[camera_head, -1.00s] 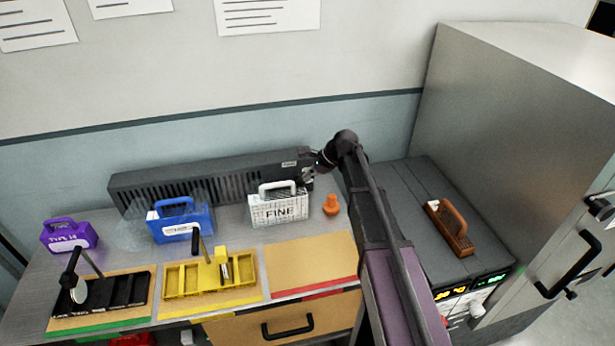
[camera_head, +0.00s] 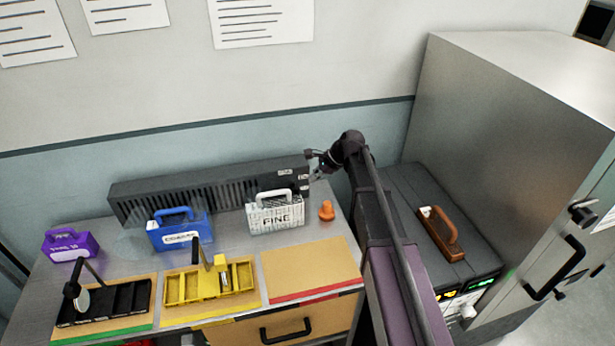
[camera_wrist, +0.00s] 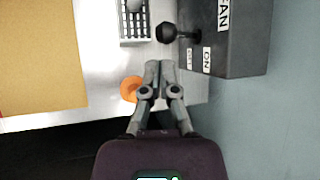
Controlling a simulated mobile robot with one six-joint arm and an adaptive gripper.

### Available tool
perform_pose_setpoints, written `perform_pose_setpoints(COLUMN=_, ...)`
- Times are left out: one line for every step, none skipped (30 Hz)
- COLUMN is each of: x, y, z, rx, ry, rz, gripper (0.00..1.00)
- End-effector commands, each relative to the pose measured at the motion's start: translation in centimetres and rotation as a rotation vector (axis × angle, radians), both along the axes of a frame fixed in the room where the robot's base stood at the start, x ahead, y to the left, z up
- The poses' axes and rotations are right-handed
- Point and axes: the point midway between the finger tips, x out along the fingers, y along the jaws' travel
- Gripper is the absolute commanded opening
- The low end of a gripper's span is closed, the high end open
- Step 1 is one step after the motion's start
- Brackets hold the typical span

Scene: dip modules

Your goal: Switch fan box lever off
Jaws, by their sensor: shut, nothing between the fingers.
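The fan box (camera_head: 200,188) is a long dark vented box along the wall at the back of the bench. Its labelled end also shows in the wrist view (camera_wrist: 232,55), with a FAN label, an ON label and a second small label. The lever (camera_wrist: 170,33) has a round black knob and sticks out from the face of the box, to the left in the wrist view. I cannot make out the lever in the head view. My gripper (camera_head: 317,175) is at the box's right end. In the wrist view its fingers (camera_wrist: 161,64) are together, empty, just below the knob and apart from it.
An orange knob-like piece (camera_head: 326,211) and a white FINE carrier (camera_head: 275,214) stand close to the gripper. Blue (camera_head: 180,231) and purple (camera_head: 70,246) carriers stand further left. A dark cabinet top with a brown brush (camera_head: 441,233) and a tall metal cabinet (camera_head: 510,150) are at right.

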Motion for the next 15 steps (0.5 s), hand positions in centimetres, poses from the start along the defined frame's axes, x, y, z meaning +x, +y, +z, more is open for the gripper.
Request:
perform_pose_setpoints(x=-0.1, y=-0.4, z=0.9, rx=0.000, ry=0.001, rz=-0.001, gripper=0.00)
perform_pose_setpoints(x=-0.2, y=-0.6, z=1.2, rx=0.000, ry=-0.001, rz=-0.001, gripper=0.00)
perform_pose_setpoints(x=-0.3, y=-0.8, z=1.5, rx=0.000, ry=-0.001, rz=-0.001, gripper=0.00)
perform_pose_setpoints(x=-0.3, y=-1.0, z=1.7, rx=0.000, ry=-0.001, rz=-0.001, gripper=0.00)
perform_pose_setpoints(x=-0.4, y=-1.2, z=2.0, rx=0.000, ry=-0.001, rz=-0.001, gripper=0.00)
perform_pose_setpoints(x=-0.4, y=-1.5, z=2.3, rx=0.000, ry=-0.001, rz=-0.001, gripper=0.00)
perform_pose_setpoints(x=-0.5, y=-1.7, z=2.6, rx=0.000, ry=-0.001, rz=-0.001, gripper=0.00)
perform_pose_setpoints(x=-0.5, y=-1.9, z=2.8, rx=0.000, ry=-0.001, rz=-0.001, gripper=0.00)
perform_pose_setpoints(x=-0.6, y=-2.2, z=3.1, rx=0.000, ry=-0.001, rz=-0.001, gripper=0.00)
perform_pose_setpoints(x=-0.6, y=-2.4, z=3.4, rx=0.000, ry=-0.001, rz=-0.001, gripper=0.00)
perform_pose_setpoints(x=-0.7, y=-2.6, z=3.6, rx=0.000, ry=-0.001, rz=-0.001, gripper=0.00)
perform_pose_setpoints(x=-0.8, y=-2.8, z=4.0, rx=0.000, ry=-0.001, rz=-0.001, gripper=0.00)
perform_pose_setpoints(x=-0.8, y=-3.0, z=4.2, rx=0.000, ry=0.000, rz=0.000, gripper=0.00)
perform_pose_setpoints(x=-0.9, y=-3.2, z=4.5, rx=0.000, ry=0.000, rz=0.000, gripper=0.00)
perform_pose_setpoints(x=-1.0, y=-3.4, z=4.8, rx=0.000, ry=0.000, rz=0.000, gripper=0.00)
